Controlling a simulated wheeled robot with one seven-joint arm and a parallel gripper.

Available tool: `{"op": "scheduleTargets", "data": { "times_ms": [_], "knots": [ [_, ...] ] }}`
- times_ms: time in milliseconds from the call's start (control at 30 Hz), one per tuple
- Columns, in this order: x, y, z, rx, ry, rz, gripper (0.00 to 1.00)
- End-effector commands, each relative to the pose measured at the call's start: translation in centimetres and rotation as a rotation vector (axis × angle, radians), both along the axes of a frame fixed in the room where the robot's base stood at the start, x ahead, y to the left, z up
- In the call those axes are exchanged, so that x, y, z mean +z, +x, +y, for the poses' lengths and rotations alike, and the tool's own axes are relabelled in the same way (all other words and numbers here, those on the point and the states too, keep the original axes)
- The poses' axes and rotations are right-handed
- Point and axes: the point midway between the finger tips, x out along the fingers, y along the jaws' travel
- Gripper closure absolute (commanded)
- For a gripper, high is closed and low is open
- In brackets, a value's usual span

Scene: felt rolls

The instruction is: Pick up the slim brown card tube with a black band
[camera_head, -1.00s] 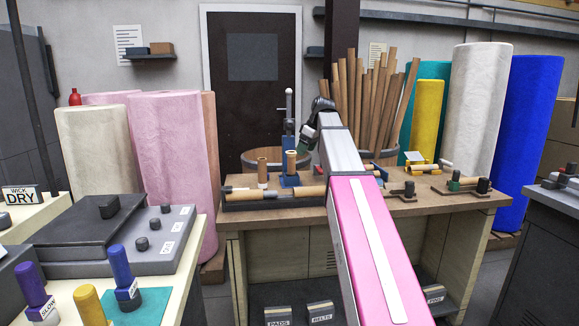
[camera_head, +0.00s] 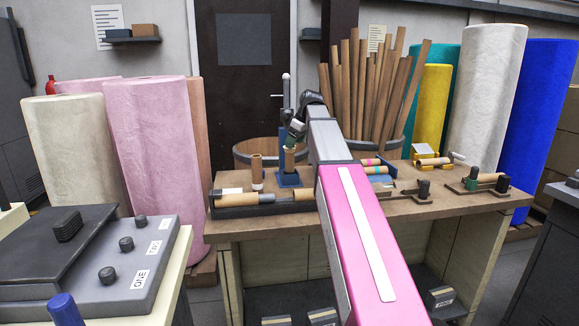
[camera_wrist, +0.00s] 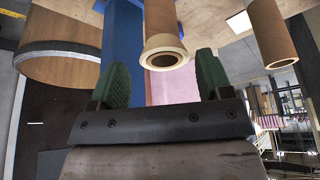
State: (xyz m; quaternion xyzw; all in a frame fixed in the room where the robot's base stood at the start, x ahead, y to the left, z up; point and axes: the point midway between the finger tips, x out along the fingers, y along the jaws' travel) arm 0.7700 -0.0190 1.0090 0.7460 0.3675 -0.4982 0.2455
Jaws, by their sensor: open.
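My gripper (camera_head: 296,132) is open above the blue stand (camera_head: 289,180) on the workbench. Its two green fingers (camera_wrist: 160,78) show in the wrist view with nothing between them. A slim brown tube (camera_head: 289,161) stands upright at the blue stand, just below the gripper. In the wrist view, a brown tube (camera_wrist: 160,22) with a cream end ring lies just beyond the fingers. Another upright brown tube (camera_head: 257,172) with a pale lower end stands to the left. A brown tube (camera_head: 297,194) lies in the dark tray, beside a dark section. I cannot tell which tube has the black band.
Tall brown tubes (camera_head: 372,85) stand in a wooden tub behind my arm. Colour-banded tubes (camera_head: 372,170) lie on the workbench (camera_head: 430,203) to the right. Large felt rolls (camera_head: 155,150) flank the bench. A counter with a dark box (camera_head: 50,245) is at front left.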

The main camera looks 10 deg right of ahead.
Motion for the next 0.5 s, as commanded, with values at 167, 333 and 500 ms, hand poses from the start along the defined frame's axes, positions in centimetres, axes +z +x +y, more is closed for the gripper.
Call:
{"op": "scheduleTargets", "data": {
  "times_ms": [167, 333, 500],
  "knots": [
    [-1.4, 0.3, 0.5, 0.0, 0.0, 0.001, 0.28],
    [-2.8, 0.4, 0.9, 0.0, 0.0, 0.001, 0.28],
    [-5.1, 0.8, 1.5, 0.0, 0.0, 0.001, 0.28]
  ]
}}
